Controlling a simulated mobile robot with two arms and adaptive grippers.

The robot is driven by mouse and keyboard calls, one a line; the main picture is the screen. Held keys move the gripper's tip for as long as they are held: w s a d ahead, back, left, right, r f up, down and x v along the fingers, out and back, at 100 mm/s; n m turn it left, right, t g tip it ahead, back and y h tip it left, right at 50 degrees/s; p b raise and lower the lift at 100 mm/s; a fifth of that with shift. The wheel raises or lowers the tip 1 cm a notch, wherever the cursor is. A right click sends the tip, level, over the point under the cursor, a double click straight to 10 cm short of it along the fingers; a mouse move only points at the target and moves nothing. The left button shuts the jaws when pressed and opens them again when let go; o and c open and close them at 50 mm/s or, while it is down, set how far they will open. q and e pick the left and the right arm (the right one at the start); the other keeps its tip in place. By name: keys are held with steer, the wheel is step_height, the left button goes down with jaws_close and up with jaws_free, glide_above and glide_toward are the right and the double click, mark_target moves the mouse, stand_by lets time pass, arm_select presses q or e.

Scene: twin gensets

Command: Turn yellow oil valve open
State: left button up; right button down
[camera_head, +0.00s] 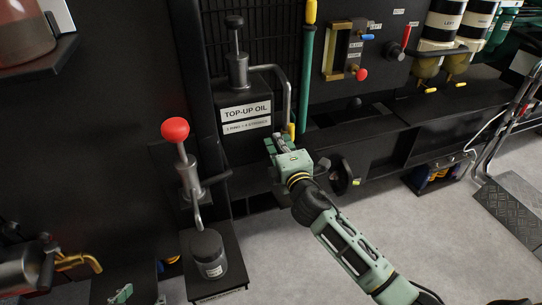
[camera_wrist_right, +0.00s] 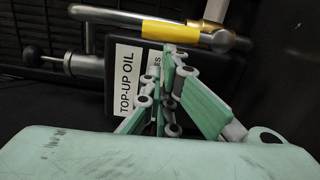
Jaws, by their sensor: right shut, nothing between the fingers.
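The yellow oil valve lever shows as a yellow sleeve (camera_wrist_right: 176,32) on a metal pipe in the right wrist view. In the head view it is a small yellow piece (camera_head: 291,130) at the right side of the TOP-UP OIL can (camera_head: 243,96). My right gripper (camera_head: 277,143) is just below and left of it in the head view. In the right wrist view its fingers (camera_wrist_right: 171,58) are shut and empty, with tips close under the yellow sleeve; whether they touch it is unclear. A pale green part (camera_head: 121,294) at the bottom left may be my left gripper.
A red-knobbed hand pump (camera_head: 176,131) and a dark jar (camera_head: 209,252) on a stand are to the left. A green pipe (camera_head: 305,80) with a yellow top rises behind the gripper. Grey floor (camera_head: 420,240) is open at right.

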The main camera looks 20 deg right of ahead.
arm_select(q)
steer(key=s+a+f+g, duration=0.2)
steer(key=s+f+g, duration=0.2)
steer(key=s, duration=0.3)
steer(key=shift+s+a+f+y+p, duration=0.2)
steer(key=shift+s+f+y+p, duration=0.15)
steer(key=shift+f, duration=0.5)
arm_select(e)
steer(key=shift+r+m, duration=0.25)
steer(key=shift+m, duration=0.25)
arm_select(q)
steer(key=shift+a, duration=0.1)
arm_select(e)
steer(key=shift+a, duration=0.1)
